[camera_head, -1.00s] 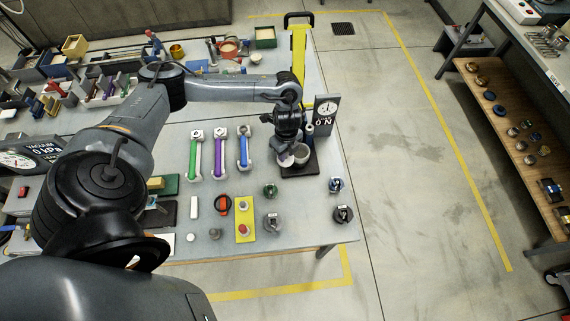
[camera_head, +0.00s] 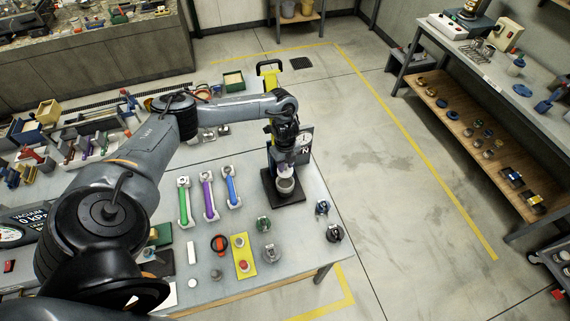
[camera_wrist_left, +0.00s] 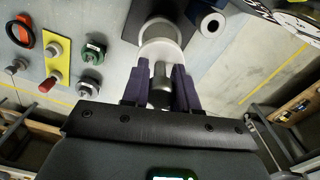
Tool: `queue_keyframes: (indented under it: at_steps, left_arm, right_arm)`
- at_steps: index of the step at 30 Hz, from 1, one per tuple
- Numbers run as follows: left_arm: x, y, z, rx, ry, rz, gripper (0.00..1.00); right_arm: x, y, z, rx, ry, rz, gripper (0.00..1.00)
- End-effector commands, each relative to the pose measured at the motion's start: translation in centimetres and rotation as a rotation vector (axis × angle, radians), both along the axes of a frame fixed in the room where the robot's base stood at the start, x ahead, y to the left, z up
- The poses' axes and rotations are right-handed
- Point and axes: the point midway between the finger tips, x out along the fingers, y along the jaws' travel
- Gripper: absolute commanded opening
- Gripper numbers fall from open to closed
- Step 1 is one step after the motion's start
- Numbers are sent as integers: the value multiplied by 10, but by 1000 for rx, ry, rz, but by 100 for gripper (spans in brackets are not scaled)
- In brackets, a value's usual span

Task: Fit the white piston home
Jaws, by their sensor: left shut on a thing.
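My left gripper (camera_head: 286,156) is shut on the grey stem of the white piston (camera_wrist_left: 163,52). In the left wrist view the purple fingers (camera_wrist_left: 160,86) stand on either side of the stem. The piston's pale round head lies beyond the fingertips. In the head view the piston (camera_head: 285,169) is just above the grey-white cylinder (camera_head: 286,187), which stands on a black base (camera_head: 290,199). I cannot tell whether the piston touches the cylinder's rim or has entered it. My right gripper is not in view.
A dial panel (camera_head: 305,142) stands close behind the cylinder. Green, purple and blue handled bars (camera_head: 207,196) are to its left. Several knobs and valves, including a yellow button plate (camera_head: 243,256), sit nearer the front. The floor on the right is open.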

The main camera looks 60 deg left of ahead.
Motion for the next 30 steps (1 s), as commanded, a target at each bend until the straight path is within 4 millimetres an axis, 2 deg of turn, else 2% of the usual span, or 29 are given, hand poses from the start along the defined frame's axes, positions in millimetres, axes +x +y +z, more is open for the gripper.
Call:
queue_keyframes:
  at_steps: [3,21,30]
  left_arm:
    - [0,0,2,0,0,1,0]
    - [0,0,-50,0,-1,1,0]
    - [0,0,-58,0,-1,1,0]
  right_arm:
    - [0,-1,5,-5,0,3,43]
    - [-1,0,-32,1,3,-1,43]
    - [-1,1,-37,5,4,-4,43]
